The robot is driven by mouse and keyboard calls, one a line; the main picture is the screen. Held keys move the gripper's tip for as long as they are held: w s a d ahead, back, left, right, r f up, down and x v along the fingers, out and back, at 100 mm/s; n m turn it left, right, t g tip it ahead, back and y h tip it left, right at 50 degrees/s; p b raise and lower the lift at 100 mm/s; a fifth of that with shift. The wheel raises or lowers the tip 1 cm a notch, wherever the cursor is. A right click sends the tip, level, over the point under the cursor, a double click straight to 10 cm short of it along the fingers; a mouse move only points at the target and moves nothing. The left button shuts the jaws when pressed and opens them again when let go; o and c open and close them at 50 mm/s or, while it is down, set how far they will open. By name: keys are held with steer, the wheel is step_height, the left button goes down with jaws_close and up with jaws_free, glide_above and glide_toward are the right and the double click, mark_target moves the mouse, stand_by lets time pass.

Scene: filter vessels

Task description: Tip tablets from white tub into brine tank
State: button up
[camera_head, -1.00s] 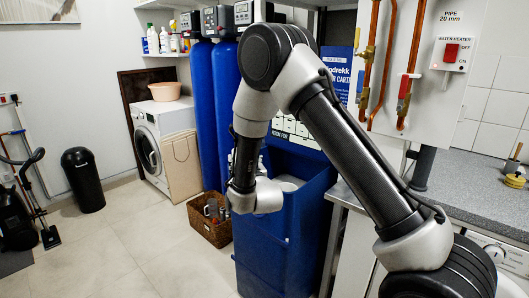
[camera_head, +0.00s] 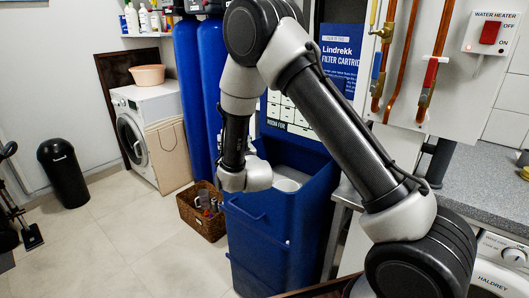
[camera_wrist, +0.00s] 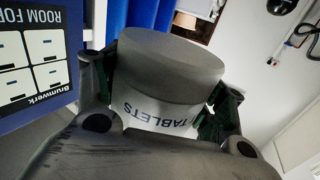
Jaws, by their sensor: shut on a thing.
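My gripper (camera_wrist: 168,95) is shut on the white tub (camera_wrist: 150,110), which fills the middle of the wrist view between the two fingers. The tub has a broad grey end, and its TABLETS lettering reads upside down in that view. In the head view my gripper (camera_head: 248,177) hangs at the near left rim of the blue brine tank (camera_head: 262,235). The tank's top is open. A white rounded shape (camera_head: 287,184) shows just right of the gripper within the opening; I cannot tell whether it is the tub or part of the tank. No tablets are visible.
Tall blue vessels (camera_head: 210,75) stand behind the tank. A wicker basket (camera_head: 203,210) sits on the floor left of it. Copper pipes (camera_head: 435,60) and a grey worktop (camera_head: 475,185) are to the right.

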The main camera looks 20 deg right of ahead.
steer(key=shift+w+d+f+m, duration=0.15)
steer(key=shift+d+m, duration=0.3)
steer(key=shift+m, duration=0.45)
steer(key=shift+w+d+r+m+g, duration=0.15)
steer(key=shift+d+r+m+g, duration=0.35)
steer(key=shift+m, duration=0.3)
steer(key=d+f+m, duration=0.1)
steer(key=m, duration=0.1)
steer(key=d+f+m, duration=0.1)
steer(key=shift+w+d+m+g+y, duration=0.25)
steer(key=shift+w+m+g+y, duration=0.05)
steer(key=shift+w+m, duration=0.1)
steer(key=shift+w+d+f+m+g+y+p, duration=0.1)
steer(key=shift+f+m+g+y+p, duration=0.25)
steer(key=shift+m, duration=0.5)
steer(key=shift+d+f+m+g+y+p, duration=0.15)
steer(key=shift+f+m+p, duration=0.3)
steer(key=shift+m, duration=0.4)
steer(key=shift+d+r+m+y+p, duration=0.1)
steer(key=shift+r+m+y+p, duration=0.3)
steer(key=shift+m, duration=0.4)
stand_by(0.4)
steer(key=shift+w+d+r+m, duration=0.3)
steer(key=shift+d+r+m, duration=0.15)
steer(key=shift+d+m, duration=0.3)
stand_by(0.4)
steer(key=shift+w+d+r+m+g+y+p, duration=0.15)
steer(key=shift+d+r+m+g+y+p, duration=0.25)
steer(key=shift+m, duration=0.55)
stand_by(0.6)
